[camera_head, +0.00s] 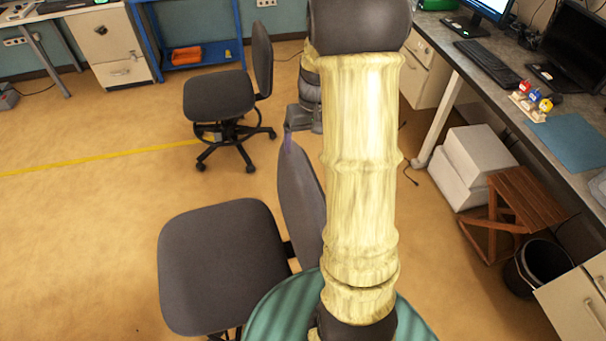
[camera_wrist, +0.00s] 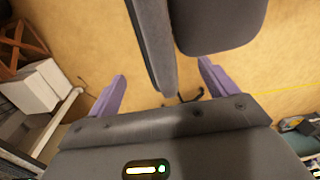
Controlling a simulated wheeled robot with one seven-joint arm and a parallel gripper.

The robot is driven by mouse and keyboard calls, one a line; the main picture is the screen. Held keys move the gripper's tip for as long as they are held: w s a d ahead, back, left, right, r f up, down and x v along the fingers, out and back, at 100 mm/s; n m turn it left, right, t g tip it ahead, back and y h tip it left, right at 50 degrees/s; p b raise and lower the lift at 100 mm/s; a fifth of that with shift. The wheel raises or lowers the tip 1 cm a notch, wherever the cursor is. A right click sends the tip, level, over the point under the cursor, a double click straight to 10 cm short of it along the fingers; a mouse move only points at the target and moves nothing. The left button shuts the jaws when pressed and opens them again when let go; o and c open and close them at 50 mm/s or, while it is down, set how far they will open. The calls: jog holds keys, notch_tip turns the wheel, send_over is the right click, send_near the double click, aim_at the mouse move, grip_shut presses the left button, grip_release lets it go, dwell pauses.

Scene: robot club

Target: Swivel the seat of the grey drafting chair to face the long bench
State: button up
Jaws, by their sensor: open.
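A dark grey chair stands in the near foreground of the head view, with its seat (camera_head: 222,265) to the left and its upright backrest (camera_head: 300,190) on the right side. The seat front points left, away from the long bench (camera_head: 490,88) along the right. My gripper (camera_head: 303,115) is at the top of the backrest, partly hidden behind my arm. In the wrist view my gripper (camera_wrist: 161,70) is open, with the backrest (camera_wrist: 150,35) between its purple fingers and the seat (camera_wrist: 215,22) beyond. Gaps show on both sides; I cannot tell any contact. The chair's base is mostly hidden.
A second dark chair (camera_head: 218,97) stands further back. White boxes (camera_head: 478,165), a wooden folding stool (camera_head: 512,212) and a black bin (camera_head: 538,265) are under the bench. A blue-framed shelf (camera_head: 200,55) is at the back wall. Floor (camera_head: 80,240) at left is clear.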

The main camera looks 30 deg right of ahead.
aim_at(303, 182)
jog(key=shift+w+d+r, duration=0.1)
jog(key=shift+w+d, duration=0.05)
jog(key=shift+d, duration=0.2)
jog(key=f+p, duration=0.1)
jog(key=f, duration=0.4)
jog(key=a+f+p, duration=0.1)
jog(key=f, duration=0.5)
jog(key=a+f, duration=0.1)
jog(key=f, duration=0.5)
jog(key=shift+w+f+p, duration=0.15)
jog(key=shift+f+p, duration=0.05)
jog(key=shift+p, duration=0.2)
jog(key=shift+c, duration=0.3)
